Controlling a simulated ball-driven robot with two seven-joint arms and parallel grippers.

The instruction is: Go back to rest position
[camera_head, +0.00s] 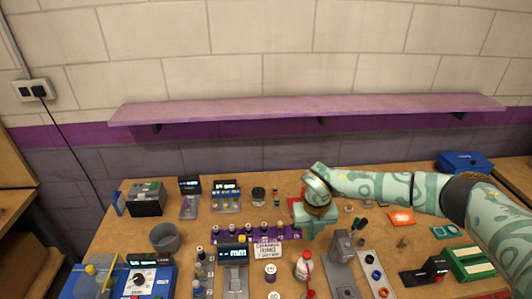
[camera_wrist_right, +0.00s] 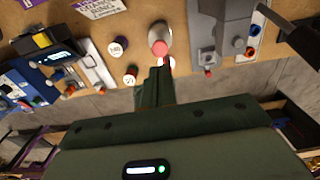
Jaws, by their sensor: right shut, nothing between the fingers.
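My right arm comes in from the right in the head view. Its green gripper (camera_head: 314,222) hangs over the middle of the workbench (camera_head: 128,222), its fingertips hard to make out. In the right wrist view the gripper's dark fingers (camera_wrist_right: 158,82) are together with nothing between them. A white bottle with a red cap (camera_head: 303,266) stands on the bench in front of the gripper in the head view. It also shows just beyond the fingers in the wrist view (camera_wrist_right: 160,36). My left gripper is not in view.
A purple rack of small bottles (camera_head: 250,234), a grey cup (camera_head: 165,237) and a blue dial box (camera_head: 140,281) are left of the gripper. A grey device (camera_head: 341,247) and a green-framed box (camera_head: 470,262) are right. A purple shelf (camera_head: 300,108) spans the wall behind.

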